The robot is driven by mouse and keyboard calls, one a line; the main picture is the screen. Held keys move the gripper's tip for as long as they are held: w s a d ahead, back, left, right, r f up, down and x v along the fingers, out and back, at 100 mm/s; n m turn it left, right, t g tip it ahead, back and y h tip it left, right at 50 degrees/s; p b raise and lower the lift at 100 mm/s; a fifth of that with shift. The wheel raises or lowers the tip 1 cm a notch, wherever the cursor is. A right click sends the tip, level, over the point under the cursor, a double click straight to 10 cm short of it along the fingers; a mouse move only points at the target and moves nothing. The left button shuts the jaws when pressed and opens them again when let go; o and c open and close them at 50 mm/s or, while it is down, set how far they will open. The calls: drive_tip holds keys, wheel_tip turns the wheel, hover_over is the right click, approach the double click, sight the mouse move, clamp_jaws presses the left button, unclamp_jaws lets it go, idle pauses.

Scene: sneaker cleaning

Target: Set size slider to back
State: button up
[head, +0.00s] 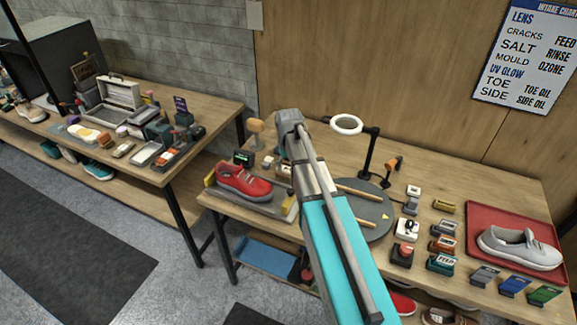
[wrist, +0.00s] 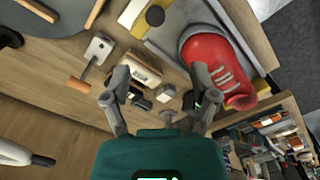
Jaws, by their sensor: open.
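The red sneaker (head: 240,182) sits at the left end of the near table on a grey gauge base (head: 262,206) with yellow end pieces. I cannot tell which part is the size slider.
A small display (head: 243,158) with green digits stands behind the sneaker. A ring lamp (head: 347,124) rises beside a grey round mat (head: 372,212). Several small labelled blocks stand to the right, next to a red tray (head: 483,222) holding a grey sneaker (head: 520,247).

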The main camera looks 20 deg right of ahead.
drive_tip(key=s+a+f+b, duration=0.1)
drive_tip(key=s+f+b, duration=0.2)
drive_tip(key=s, duration=0.3)
drive_tip(key=s+a+f+b, duration=0.2)
drive_tip(key=s+f+b, duration=0.1)
drive_tip(key=s, duration=0.3)
drive_tip(key=s+a+f+m+b, duration=0.1)
drive_tip(key=s+f+b, duration=0.3)
drive_tip(key=s, duration=0.3)
drive_tip(key=shift+a+b, duration=0.35)
drive_tip(key=shift+a, duration=0.05)
drive_tip(key=shift+d, duration=0.1)
idle(0.6)
